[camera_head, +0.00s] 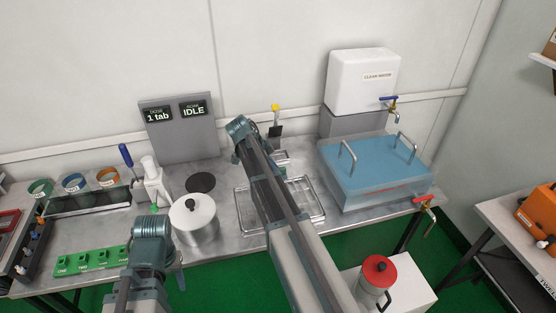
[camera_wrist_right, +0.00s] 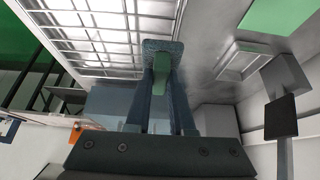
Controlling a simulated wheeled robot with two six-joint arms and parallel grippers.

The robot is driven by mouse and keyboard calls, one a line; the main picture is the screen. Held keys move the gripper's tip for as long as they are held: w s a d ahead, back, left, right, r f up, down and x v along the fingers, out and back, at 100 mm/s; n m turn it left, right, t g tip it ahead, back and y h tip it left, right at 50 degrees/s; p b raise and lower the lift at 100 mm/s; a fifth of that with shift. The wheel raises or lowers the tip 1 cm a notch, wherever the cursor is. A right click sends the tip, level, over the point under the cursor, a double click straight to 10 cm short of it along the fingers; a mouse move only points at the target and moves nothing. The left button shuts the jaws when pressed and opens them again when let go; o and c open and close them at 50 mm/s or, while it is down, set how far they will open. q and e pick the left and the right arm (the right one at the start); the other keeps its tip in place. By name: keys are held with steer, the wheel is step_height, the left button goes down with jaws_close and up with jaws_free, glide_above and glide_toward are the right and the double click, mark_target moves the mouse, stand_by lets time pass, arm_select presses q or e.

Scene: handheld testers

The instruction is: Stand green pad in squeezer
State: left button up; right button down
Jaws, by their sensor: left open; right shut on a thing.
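My right gripper (camera_wrist_right: 162,60) is shut on a small green pad (camera_wrist_right: 162,66), which shows between its fingertips in the wrist view. In the head view my right arm reaches to the back middle of the bench and hides that gripper's tips. What looks like the squeezer, an upright lever with a yellow top and black block (camera_head: 275,131), stands just right of that arm's end. In the wrist view its black block (camera_wrist_right: 280,117) is to the right, apart from the pad. My left gripper (camera_head: 180,279) is open at the front left, its fingers partly hidden.
A wire rack (camera_head: 315,197) lies under my right arm. A blue-lidded tank (camera_head: 375,165) stands right, a lidded pot (camera_head: 194,220) left of the arm. A green block row (camera_head: 95,259) lies front left. A larger green surface (camera_wrist_right: 281,15) shows in the wrist view.

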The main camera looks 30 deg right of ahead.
steer(key=shift+w+d, duration=0.1)
steer(key=w+d, duration=0.2)
steer(key=w, duration=0.2)
steer(key=w+d+f+b, duration=0.1)
steer(key=w+d, duration=0.2)
steer(key=w, duration=0.1)
steer(key=w+d, duration=0.2)
steer(key=w, duration=0.3)
steer(key=shift+d+f, duration=0.15)
steer(key=shift+f, duration=0.05)
steer(key=f+b, duration=0.3)
steer(key=b, duration=0.1)
steer(key=shift+w+d+f, duration=0.15)
steer(key=shift+w+f, duration=0.2)
steer(key=shift+f, duration=0.1)
steer(key=c, duration=1.1)
jaws_free()
steer(key=shift+o, duration=0.2)
